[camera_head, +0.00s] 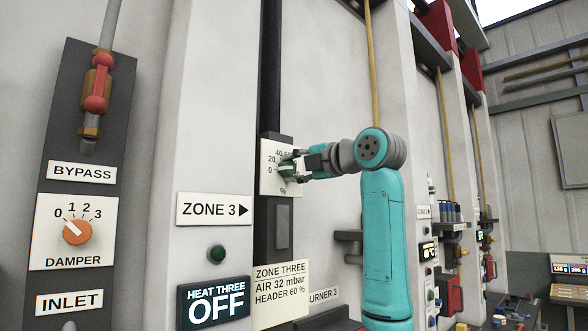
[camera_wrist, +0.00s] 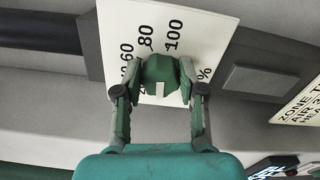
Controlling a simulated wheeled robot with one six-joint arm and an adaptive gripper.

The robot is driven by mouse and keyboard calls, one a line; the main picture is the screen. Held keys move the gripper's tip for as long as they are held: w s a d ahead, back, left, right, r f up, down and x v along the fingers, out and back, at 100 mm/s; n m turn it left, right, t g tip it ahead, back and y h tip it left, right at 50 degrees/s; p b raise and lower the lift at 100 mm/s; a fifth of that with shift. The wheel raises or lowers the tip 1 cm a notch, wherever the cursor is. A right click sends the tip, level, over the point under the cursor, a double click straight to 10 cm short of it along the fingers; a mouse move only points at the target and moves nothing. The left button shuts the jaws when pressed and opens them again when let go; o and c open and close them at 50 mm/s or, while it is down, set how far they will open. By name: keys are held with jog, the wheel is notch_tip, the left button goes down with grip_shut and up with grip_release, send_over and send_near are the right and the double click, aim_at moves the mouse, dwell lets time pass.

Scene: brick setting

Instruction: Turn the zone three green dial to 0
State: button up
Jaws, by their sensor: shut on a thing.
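The zone three green dial (camera_head: 287,170) sits on a white scale plate (camera_head: 268,186) with 0 at its left and % below. In the wrist view the green knob (camera_wrist: 160,72) shows a white mark on its lower side, away from the 100. The numbers 60, 80 and 100 are readable on the plate (camera_wrist: 205,32); the low end is hidden behind a finger. That mark seems to lie toward the 0 side, but I cannot read its exact value. My gripper (camera_head: 291,165) reaches in from the right. Its fingers (camera_wrist: 155,88) are shut on the knob, one on each side.
A ZONE THREE label (camera_head: 281,292) and a HEAT THREE OFF display (camera_head: 213,303) are below. A separate orange damper dial (camera_head: 77,232) is at the left. A dark grey block (camera_head: 282,226) is under the scale plate. Pipes and other panels stand to the right.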

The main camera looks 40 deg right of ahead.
jog(key=shift+n, duration=0.5)
jog(key=shift+f, duration=0.1)
jog(key=o, duration=1.1)
jog(key=shift+o, duration=0.2)
jog(key=shift+s, duration=0.1)
jog(key=s, duration=1.1)
jog(key=shift+s+d, duration=0.15)
jog(key=shift+s, duration=0.25)
